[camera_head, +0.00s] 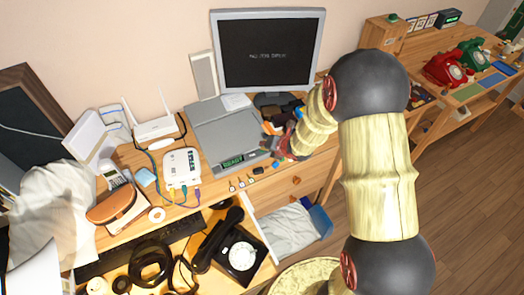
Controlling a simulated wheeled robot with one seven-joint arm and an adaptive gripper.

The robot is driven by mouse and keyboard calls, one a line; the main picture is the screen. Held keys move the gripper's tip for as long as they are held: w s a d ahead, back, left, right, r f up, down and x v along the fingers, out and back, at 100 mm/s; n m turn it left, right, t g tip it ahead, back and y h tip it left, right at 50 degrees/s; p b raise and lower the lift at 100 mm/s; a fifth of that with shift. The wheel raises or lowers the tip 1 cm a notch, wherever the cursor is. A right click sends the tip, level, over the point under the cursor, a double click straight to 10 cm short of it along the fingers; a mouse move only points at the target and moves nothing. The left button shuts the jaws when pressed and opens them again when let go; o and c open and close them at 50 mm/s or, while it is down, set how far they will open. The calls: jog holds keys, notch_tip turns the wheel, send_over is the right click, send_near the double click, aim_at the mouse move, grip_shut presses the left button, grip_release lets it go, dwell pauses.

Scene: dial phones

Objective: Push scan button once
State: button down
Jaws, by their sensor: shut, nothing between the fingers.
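A grey flatbed scanner (222,125) lies on the wooden desk below the monitor. A small green display reading READY (233,161) is on its front edge. I cannot make out which part is the scan button. My arm reaches in from the right, and my gripper (269,128) is small and partly hidden at the scanner's right side. It looks shut and holds nothing that I can see. Whether it touches the scanner is unclear.
A monitor (268,52) stands behind the scanner. A white router (156,127) and a white box with cables (182,167) are to its left. A black dial phone (232,247) sits in front, beside an open drawer (290,228). Red (446,68) and green (474,53) phones are far right.

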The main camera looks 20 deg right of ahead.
jog(key=shift+f, duration=0.15)
dwell(0.4)
jog(key=shift+r+p, duration=0.3)
jog(key=shift+r, duration=0.55)
jog(key=shift+r+p, duration=1.7)
jog(key=shift+r, duration=0.85)
